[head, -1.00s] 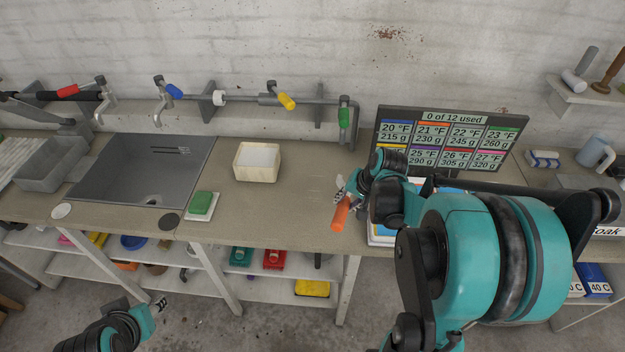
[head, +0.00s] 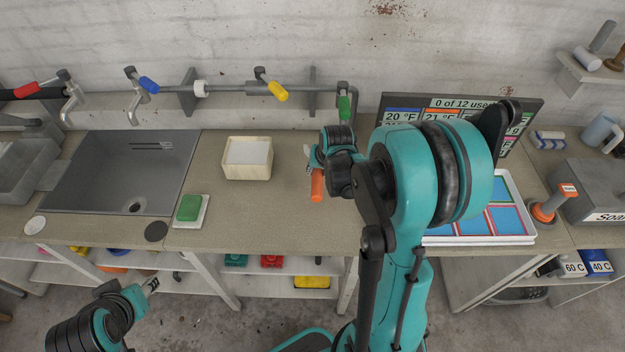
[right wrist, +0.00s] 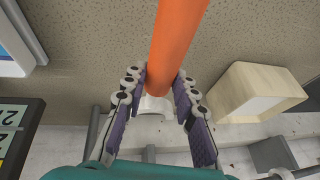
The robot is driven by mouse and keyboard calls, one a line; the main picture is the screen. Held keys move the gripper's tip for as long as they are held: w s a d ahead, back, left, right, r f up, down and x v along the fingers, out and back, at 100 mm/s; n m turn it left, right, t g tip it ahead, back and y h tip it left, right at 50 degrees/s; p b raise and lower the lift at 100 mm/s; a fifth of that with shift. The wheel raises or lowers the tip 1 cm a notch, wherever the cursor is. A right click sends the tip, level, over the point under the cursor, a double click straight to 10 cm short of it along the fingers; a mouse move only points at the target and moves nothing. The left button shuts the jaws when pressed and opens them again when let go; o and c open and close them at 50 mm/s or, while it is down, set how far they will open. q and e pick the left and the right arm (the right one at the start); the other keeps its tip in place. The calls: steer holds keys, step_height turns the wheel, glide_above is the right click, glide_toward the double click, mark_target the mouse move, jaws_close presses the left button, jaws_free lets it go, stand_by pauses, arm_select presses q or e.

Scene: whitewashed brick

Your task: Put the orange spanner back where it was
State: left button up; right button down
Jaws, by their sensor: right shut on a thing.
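The orange spanner (head: 317,186) is in my right gripper (head: 312,162), above the bench and right of the cream box. Its orange handle hangs down in the head view; a small pale part shows above the gripper. In the right wrist view, the orange handle (right wrist: 176,40) runs between the two fingers of the right gripper (right wrist: 160,85), which is shut on it. A whitish end lies just past the fingers. My left gripper (head: 150,285) is low at the left, in front of the bench and away from the spanner; its jaws are too small to judge.
The bench (head: 270,215) has a cream box (head: 247,171), a green sponge (head: 189,207) and a sink (head: 120,170). A pipe with coloured valves runs behind. At right are a sign (head: 455,103), partly hidden by my arm, a blue-celled tray (head: 530,237) and a grey soak box (head: 600,190).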

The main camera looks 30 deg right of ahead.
mark_target(313, 178)
steer(key=shift+w+a+f, duration=0.2)
steer(key=shift+w+f, duration=0.2)
steer(key=shift+w, duration=0.15)
steer(key=shift+w+a+f, duration=0.15)
steer(key=shift+w+f, duration=0.25)
steer(key=shift+w, duration=0.1)
steer(key=shift+f+b, duration=0.8)
steer(key=shift+f, duration=1.1)
steer(key=shift+f, duration=0.15)
steer(key=c, duration=1.2)
jaws_free()
